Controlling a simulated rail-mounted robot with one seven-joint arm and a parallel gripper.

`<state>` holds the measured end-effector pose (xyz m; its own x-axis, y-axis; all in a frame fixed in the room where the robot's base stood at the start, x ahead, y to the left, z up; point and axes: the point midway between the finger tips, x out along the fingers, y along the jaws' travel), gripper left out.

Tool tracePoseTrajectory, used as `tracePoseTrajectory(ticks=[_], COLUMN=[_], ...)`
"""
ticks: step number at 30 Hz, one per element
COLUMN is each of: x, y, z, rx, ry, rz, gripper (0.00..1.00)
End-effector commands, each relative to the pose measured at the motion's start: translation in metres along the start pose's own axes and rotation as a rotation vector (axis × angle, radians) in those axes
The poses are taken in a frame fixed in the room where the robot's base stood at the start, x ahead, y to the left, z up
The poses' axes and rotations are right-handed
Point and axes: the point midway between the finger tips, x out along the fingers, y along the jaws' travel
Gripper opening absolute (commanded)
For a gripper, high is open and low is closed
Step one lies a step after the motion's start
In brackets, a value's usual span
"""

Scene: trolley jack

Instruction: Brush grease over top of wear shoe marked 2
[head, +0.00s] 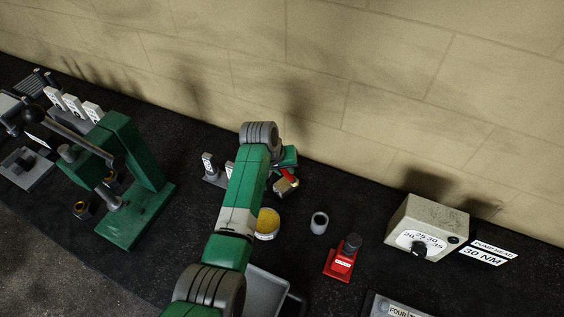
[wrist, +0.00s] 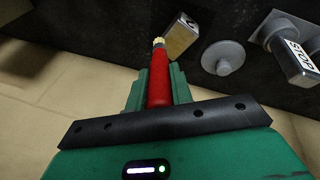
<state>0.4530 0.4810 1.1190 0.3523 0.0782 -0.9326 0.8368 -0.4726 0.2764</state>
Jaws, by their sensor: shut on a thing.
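My gripper (wrist: 158,92) is shut on the red handle (wrist: 159,80) of a brush, which points away from the wrist camera. The brush's pale yellow bristle tip (wrist: 158,42) is close beside a block with a tan face and a dark mark (wrist: 181,38), too small to read surely; I cannot tell whether they touch. In the head view the red handle (head: 288,175) shows beyond my arm, with a tan-and-grey piece (head: 284,187) just below it. A round tub with yellow contents (head: 268,220) stands nearer, partly hidden by my arm.
A block labelled STOP (wrist: 297,62) and a grey round piece (wrist: 224,58) are near the brush. A grey cylinder (head: 319,222), a red labelled part (head: 340,262) and a dial box (head: 428,225) stand right. A green press-like frame (head: 140,180) stands left. The wall is behind.

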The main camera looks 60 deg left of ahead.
Motion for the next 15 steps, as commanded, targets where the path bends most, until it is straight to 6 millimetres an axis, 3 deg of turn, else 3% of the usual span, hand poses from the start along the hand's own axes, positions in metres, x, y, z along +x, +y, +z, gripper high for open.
tracePoseTrajectory(ticks=[2,15], x=[-0.022,-0.056], y=[0.007,0.024], z=[-0.006,-0.013], rx=[0.002,0.010], ry=[0.004,-0.001], rz=[0.001,0.004], gripper=[0.00,0.00])
